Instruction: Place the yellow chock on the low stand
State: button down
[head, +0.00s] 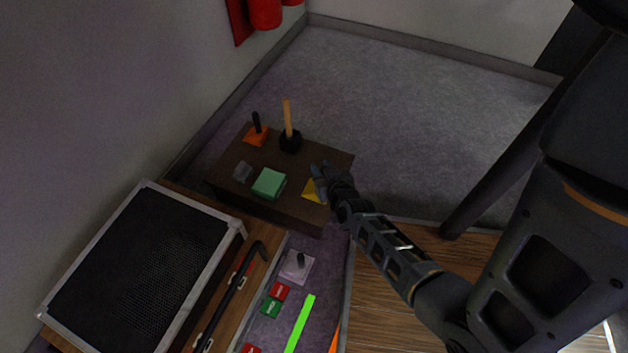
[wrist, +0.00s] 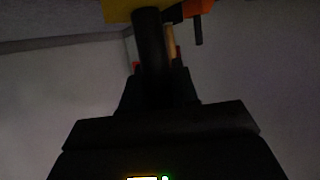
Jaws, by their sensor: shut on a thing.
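The low stand (head: 222,172) is a dark brown box on the grey floor near the wall. The yellow chock (head: 310,190) is at the right part of its top, partly hidden by my gripper (head: 322,178). I cannot tell whether its underside touches the top. In the wrist view the yellow chock (wrist: 125,10) fills part of the upper edge, with its dark upright handle (wrist: 152,45) running down between my fingers. My gripper is shut on that handle.
The stand also holds an orange chock (head: 256,137) with a dark handle, a dark block with a wooden handle (head: 289,128), a green block (head: 269,183) and a small grey piece (head: 242,171). A framed black mesh panel (head: 140,270) and a dark crowbar (head: 232,300) lie in front.

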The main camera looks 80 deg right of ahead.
aim_at(308, 192)
jog(key=shift+w+d+f, duration=0.1)
jog(key=shift+w+f, duration=0.25)
jog(key=shift+w, duration=0.2)
jog(key=shift+w+d+f, duration=0.1)
jog(key=shift+w+f, duration=0.2)
jog(key=shift+w, duration=0.2)
notch_tip(308, 192, down, 4)
jog(key=b, duration=0.3)
jog(key=shift+r, duration=0.1)
jog(key=c, duration=0.9)
grip_release()
jog(key=shift+o, duration=0.2)
